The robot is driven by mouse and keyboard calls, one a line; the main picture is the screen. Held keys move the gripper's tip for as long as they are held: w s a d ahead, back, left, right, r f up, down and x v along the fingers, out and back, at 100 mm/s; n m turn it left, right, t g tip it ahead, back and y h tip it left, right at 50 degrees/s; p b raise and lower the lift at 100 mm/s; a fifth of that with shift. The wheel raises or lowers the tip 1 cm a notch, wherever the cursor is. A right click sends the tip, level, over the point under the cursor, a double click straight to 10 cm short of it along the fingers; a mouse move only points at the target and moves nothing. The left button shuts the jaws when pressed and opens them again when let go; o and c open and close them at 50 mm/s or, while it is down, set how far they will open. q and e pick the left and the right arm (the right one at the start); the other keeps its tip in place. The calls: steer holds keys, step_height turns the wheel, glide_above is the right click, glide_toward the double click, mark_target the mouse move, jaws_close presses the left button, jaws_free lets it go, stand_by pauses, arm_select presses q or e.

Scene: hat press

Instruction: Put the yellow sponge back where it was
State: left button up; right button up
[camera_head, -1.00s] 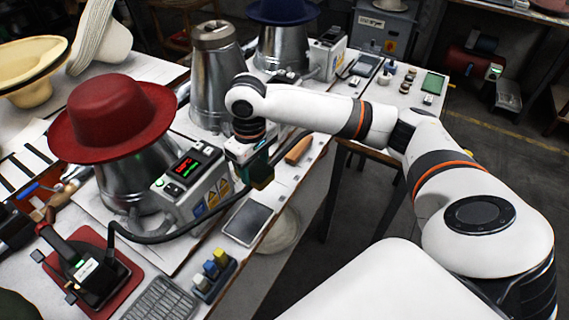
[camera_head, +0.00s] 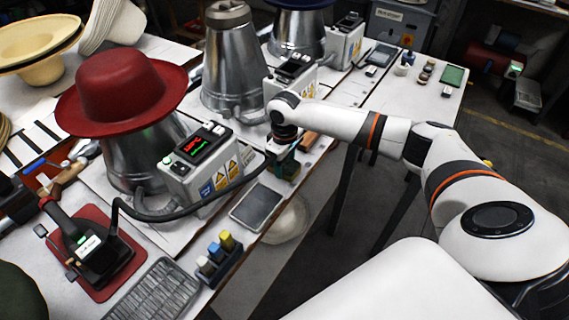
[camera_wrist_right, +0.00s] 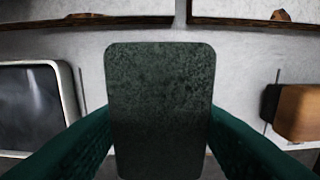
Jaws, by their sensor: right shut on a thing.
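My right gripper (camera_head: 283,168) is over the front edge strip of the table, between the dark flat pad and the wooden block. It is shut on the sponge, and in the wrist view its green fingers (camera_wrist_right: 160,148) stand on both sides. There the sponge (camera_wrist_right: 160,105) shows a dark, speckled, rounded-corner face toward the camera; its yellow part is hidden. In the head view the fingers and arm mostly hide it. I cannot tell whether it touches the table. My left gripper is not in view.
The dark pad (camera_head: 259,207) lies left of the gripper, and the wooden block (camera_head: 310,139) right of it. Behind is a control box (camera_head: 205,168) with a hose, beside the red hat (camera_head: 120,90) on its metal form. A bottle rack (camera_head: 219,258) stands nearer.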

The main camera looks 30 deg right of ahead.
mark_target(285, 164)
steer(key=shift+f, duration=0.2)
steer(key=shift+f, duration=0.15)
steer(key=o, duration=0.9)
step_height(285, 164, up, 12)
steer(key=shift+r, duration=0.2)
steer(key=shift+s+f, duration=0.1)
